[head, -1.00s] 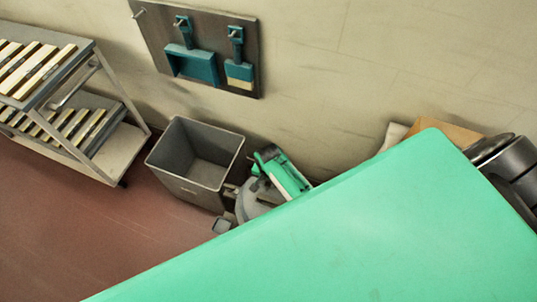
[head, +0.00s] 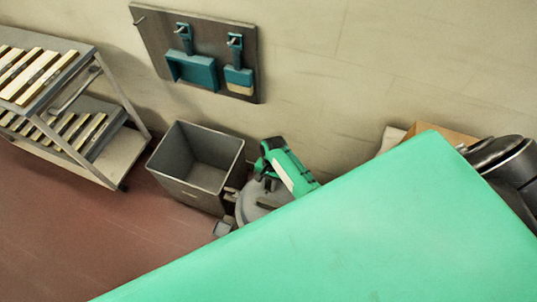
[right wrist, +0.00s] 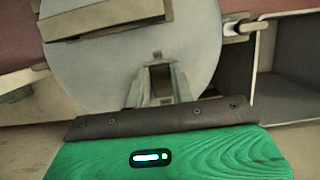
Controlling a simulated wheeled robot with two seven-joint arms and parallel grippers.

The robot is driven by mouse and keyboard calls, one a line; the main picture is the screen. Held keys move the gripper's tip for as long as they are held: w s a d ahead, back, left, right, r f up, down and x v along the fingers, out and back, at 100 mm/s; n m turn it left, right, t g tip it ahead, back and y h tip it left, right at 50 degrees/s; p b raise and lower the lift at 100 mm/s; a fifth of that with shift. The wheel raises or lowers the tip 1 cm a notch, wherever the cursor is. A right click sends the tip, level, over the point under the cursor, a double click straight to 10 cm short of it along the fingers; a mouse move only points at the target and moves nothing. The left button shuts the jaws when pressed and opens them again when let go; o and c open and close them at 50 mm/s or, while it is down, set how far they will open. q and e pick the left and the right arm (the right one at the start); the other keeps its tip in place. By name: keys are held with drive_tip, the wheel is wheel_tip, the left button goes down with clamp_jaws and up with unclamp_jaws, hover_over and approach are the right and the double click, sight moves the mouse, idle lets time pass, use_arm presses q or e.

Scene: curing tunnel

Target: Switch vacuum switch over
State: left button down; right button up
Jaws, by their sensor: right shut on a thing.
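The vacuum is a round grey canister whose lid (head: 262,199) shows beside the bin in the head view. The lid is a pale grey disc (right wrist: 95,75) in the right wrist view. My right gripper (head: 264,177) has a green and black body over the lid; its lower part is hidden in the head view. My left gripper is not in view.
A grey open bin (head: 171,182) stands left of the vacuum. A cart (head: 128,158) with slatted pieces is at far left. A board (head: 214,30) with dustpan and brush hangs on the wall. A cardboard box (head: 455,134) is at right. My large green part covers the foreground.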

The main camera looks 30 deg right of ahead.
drive_tip(key=o, duration=1)
drive_tip(key=v, duration=1.3)
drive_tip(key=shift+w+d+r, duration=0.1)
drive_tip(key=shift+r, duration=0.25)
